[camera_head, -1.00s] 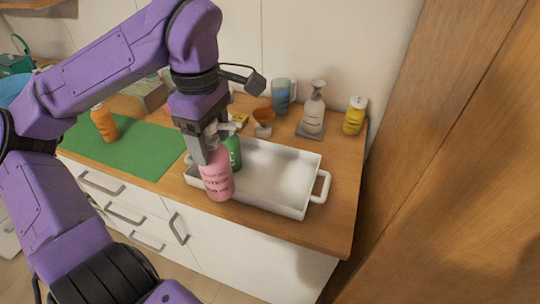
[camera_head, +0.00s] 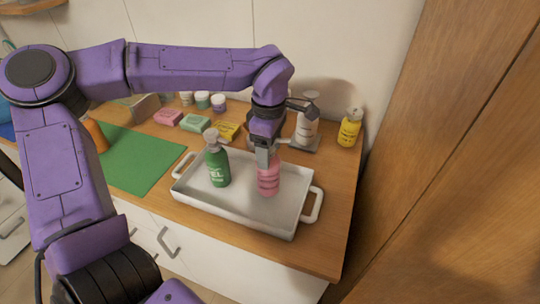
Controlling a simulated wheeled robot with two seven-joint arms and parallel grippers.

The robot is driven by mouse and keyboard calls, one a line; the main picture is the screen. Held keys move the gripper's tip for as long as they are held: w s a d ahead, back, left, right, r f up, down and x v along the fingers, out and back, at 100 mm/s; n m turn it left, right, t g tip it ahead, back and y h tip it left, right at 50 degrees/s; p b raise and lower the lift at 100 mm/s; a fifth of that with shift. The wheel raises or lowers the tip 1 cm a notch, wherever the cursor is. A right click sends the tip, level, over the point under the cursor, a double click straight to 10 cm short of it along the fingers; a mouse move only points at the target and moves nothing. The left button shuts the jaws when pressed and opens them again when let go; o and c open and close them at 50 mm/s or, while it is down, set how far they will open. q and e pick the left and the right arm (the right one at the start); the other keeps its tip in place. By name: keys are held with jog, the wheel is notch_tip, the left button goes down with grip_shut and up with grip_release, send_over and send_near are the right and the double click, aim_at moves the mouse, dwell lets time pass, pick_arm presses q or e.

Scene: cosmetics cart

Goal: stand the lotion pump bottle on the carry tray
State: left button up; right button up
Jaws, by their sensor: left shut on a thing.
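The pink lotion bottle (camera_head: 268,182) is upright over the right half of the white carry tray (camera_head: 225,203). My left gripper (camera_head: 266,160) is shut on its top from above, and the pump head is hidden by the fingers. I cannot tell whether the bottle's base touches the tray floor. A green gel pump bottle (camera_head: 219,168) stands upright on the left half of the tray, with a gap between the two bottles. My right gripper is not in view.
A white pump bottle (camera_head: 307,122) and a yellow bottle (camera_head: 349,130) stand behind the tray. Soap bars, including a green one (camera_head: 195,123), and small jars sit at the back. A green mat (camera_head: 140,165) with an orange bottle (camera_head: 96,136) lies left. A wooden panel (camera_head: 440,180) rises at right.

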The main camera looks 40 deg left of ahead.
aim_at(271, 159)
pick_arm(q)
notch_tip(271, 159, down, 3)
jog(key=shift+s+d+f, duration=0.1)
jog(key=shift+d+f, duration=0.05)
jog(key=shift+w+f, duration=0.1)
jog(key=shift+w, duration=0.15)
jog(key=shift+s+f, duration=0.1)
jog(key=shift+f, duration=0.05)
jog(key=o, duration=1.6)
notch_tip(271, 159, up, 12)
jog(key=shift+r+b, duration=0.25)
jog(key=shift+b, duration=0.05)
jog(key=shift+s+f, duration=0.1)
